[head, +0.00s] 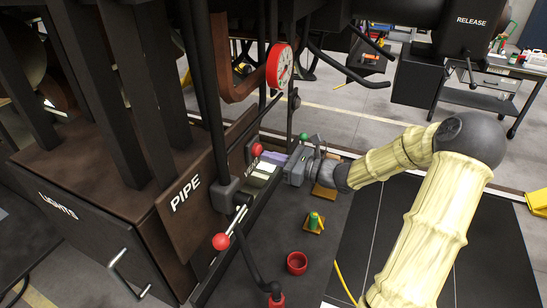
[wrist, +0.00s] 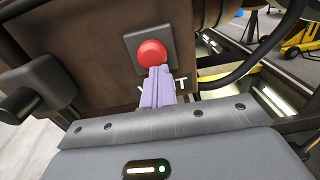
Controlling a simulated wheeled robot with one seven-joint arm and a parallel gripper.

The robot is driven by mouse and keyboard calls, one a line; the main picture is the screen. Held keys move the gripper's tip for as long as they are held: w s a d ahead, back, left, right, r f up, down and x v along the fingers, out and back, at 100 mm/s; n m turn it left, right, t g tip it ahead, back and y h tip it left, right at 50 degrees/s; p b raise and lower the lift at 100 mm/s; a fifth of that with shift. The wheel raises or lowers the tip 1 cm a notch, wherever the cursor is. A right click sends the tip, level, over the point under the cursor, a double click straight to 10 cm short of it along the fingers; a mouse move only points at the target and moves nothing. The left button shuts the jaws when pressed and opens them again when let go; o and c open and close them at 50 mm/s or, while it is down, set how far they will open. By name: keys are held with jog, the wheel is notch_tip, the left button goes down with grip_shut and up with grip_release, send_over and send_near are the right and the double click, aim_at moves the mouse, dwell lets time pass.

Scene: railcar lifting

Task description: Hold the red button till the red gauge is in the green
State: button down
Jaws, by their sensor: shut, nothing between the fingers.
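The red button (wrist: 152,53) is a round dome on a dark square plate on a brown panel in the wrist view. It also shows in the head view (head: 257,149). My gripper's (wrist: 159,71) purple fingers are shut together and empty. Their tips overlap the button's lower edge; I cannot tell whether they touch or press it. In the head view my gripper (head: 266,163) reaches left toward the panel. The red gauge (head: 279,67) has a red rim and a pale face seen at an angle; its needle is too small to read against the green.
A lever with a red knob (head: 221,241) and another red knob (head: 276,299) stand near the PIPE panel (head: 186,192). A red cup (head: 297,263) and a green object (head: 314,221) sit on the dark surface. A black bar (wrist: 245,75) runs right of the button.

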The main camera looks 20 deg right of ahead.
jog(key=shift+a+r, duration=0.25)
jog(key=shift+r, duration=0.1)
jog(key=b+v, duration=0.2)
jog(key=v, duration=1.2)
jog(key=shift+d+f, duration=0.25)
jog(key=shift+f, duration=0.1)
